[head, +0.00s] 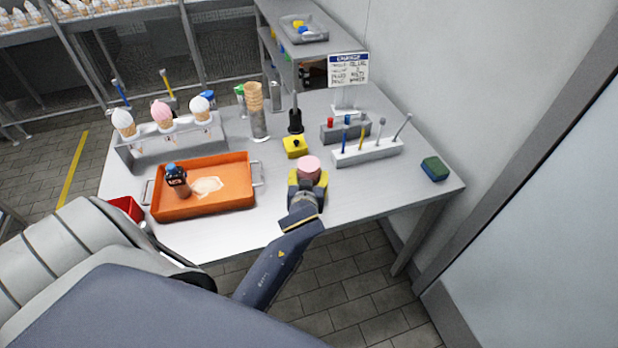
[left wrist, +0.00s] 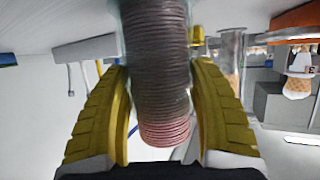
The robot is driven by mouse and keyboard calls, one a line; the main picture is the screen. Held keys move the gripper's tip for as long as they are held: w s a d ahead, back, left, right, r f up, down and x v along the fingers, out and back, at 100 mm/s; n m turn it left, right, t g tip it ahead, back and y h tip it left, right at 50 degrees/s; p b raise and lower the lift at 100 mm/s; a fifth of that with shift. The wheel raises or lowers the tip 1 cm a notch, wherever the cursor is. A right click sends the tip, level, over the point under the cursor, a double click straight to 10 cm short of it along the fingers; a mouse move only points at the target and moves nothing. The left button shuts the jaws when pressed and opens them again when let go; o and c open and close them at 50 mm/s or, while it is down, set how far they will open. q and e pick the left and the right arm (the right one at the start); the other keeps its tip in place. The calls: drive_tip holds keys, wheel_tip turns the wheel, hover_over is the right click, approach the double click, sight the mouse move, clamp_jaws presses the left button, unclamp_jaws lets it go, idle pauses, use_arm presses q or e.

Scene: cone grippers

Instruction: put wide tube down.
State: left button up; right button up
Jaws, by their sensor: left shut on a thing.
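The wide tube shows its pink round top (head: 308,164) in the head view, near the front of the table, right of the orange tray. In the left wrist view it is a ridged, pinkish-brown column (left wrist: 158,70), with its far end cut off by the picture's top edge. My left gripper (head: 307,186) is shut around it, with one yellow finger on each side in the left wrist view (left wrist: 160,110). The tube looks about upright. I cannot tell whether its base touches the table. My right gripper is not in view.
An orange tray (head: 232,171) holding a brown bottle (head: 176,178) is to the left. A yellow block (head: 295,146), a cone stack (head: 254,97) and a white pen rack (head: 367,153) stand behind. A green-blue block (head: 434,168) lies far right. The table's front right is clear.

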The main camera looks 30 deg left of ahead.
use_arm(q)
drive_tip(key=o, duration=1.1)
drive_tip(key=shift+f, duration=0.1)
drive_tip(key=shift+o, duration=0.2)
drive_tip(key=v, duration=1.2)
drive_tip(key=shift+r, duration=0.2)
